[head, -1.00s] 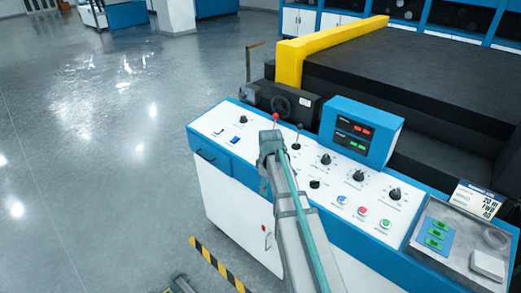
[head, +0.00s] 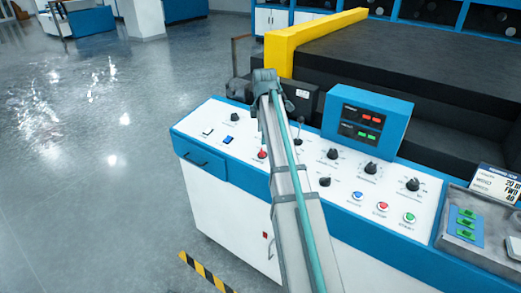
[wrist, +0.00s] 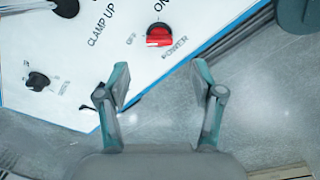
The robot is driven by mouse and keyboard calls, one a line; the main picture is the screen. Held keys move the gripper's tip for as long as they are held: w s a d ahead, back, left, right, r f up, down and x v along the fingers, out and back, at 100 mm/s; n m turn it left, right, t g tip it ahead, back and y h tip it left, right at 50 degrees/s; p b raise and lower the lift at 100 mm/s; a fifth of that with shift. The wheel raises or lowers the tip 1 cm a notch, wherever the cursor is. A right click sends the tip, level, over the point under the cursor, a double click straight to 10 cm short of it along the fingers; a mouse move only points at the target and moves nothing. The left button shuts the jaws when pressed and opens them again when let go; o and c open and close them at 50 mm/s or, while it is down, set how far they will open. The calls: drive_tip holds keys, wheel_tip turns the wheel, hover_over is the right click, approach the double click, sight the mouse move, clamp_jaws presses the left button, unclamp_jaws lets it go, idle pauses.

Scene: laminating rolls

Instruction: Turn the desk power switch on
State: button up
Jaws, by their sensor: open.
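The power switch is a red rotary knob with a dark ring on the white desk panel. In the wrist view the power switch (wrist: 159,37) sits among the printed words OFF, ON and POWER, just beyond my fingertips. I cannot tell clearly which way it is turned. In the head view the red knob (head: 262,154) shows just left of my arm. My gripper (wrist: 160,68) is open and empty, its two fingers apart on either side of the knob's line and not touching it. In the head view my gripper (head: 264,76) is raised over the panel's far side.
Black knobs (head: 334,153), coloured push buttons (head: 383,206) and a blue display box (head: 366,128) lie right of my arm. A blue rocker (head: 228,141) is to the left. A yellow guard (head: 310,38) and black machine stand behind. The floor at left is clear.

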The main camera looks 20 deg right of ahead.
sight(262, 151)
drive_tip(key=f, duration=0.2)
drive_tip(key=f+p, duration=0.1)
drive_tip(key=f, duration=0.2)
drive_tip(key=w+f, duration=0.1)
drive_tip(key=f, duration=0.2)
drive_tip(key=shift+f, duration=0.1)
drive_tip(key=c, duration=1.1)
drive_tip(key=shift+c, duration=0.2)
